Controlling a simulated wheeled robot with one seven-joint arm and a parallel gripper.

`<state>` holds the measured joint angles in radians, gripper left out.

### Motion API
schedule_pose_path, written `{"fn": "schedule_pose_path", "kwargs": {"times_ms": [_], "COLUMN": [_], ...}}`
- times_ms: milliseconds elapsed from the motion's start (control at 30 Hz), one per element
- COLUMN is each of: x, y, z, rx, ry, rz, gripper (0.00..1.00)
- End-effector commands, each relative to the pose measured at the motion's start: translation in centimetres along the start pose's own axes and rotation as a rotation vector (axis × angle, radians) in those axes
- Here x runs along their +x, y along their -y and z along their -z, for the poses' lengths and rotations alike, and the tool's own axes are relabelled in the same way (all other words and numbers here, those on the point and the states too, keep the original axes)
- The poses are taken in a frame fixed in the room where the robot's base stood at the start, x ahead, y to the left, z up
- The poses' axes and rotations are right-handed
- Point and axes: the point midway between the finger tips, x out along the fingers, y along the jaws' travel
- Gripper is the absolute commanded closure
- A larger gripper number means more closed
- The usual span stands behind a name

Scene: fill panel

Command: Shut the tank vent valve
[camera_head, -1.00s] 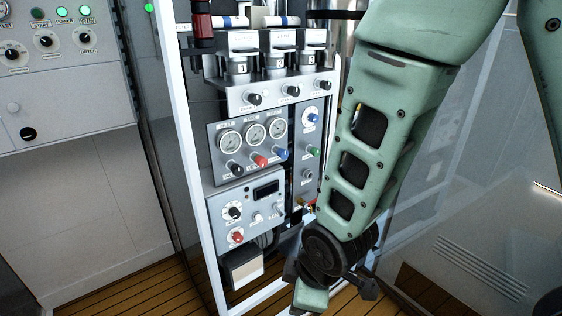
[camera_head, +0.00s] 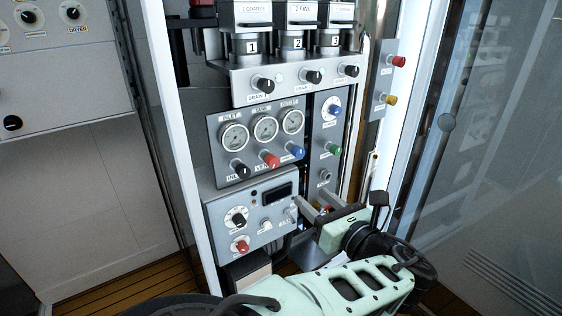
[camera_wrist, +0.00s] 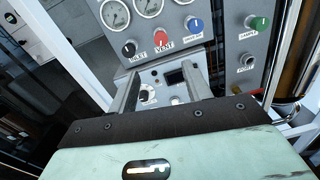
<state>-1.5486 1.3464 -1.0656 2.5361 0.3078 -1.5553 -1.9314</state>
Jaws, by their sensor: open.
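The vent valve is a red knob (camera_head: 269,160) under the middle gauge on the grey gauge panel. Its label reads VENT in the wrist view (camera_wrist: 166,43). It sits between a black INLET knob (camera_wrist: 130,48) and a blue knob (camera_wrist: 194,25). My gripper (camera_head: 313,199) is open and empty, below and right of the vent knob in the head view. In the wrist view, my two fingers (camera_wrist: 166,68) point up toward the panel, spread apart below the red knob. They look clear of the knob; the exact distance to it cannot be told.
A lower box with a display (camera_head: 277,194) and another red knob (camera_head: 241,246) is left of my gripper. A side panel carries a green knob (camera_head: 335,149). White frame posts (camera_head: 180,150) flank the panels.

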Motion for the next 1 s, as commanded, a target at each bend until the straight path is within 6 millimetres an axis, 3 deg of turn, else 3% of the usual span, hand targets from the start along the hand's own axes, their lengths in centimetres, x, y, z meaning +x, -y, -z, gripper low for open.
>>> {"fn": "schedule_pose_path", "kwargs": {"times_ms": [700,1000], "x": [13.9,16.4], "y": [0.2,0.3], "z": [-0.1,0.0], "rx": [0.008,0.007], "ry": [0.0,-0.002], "rz": [0.004,0.006], "gripper": [0.51,0.51]}}
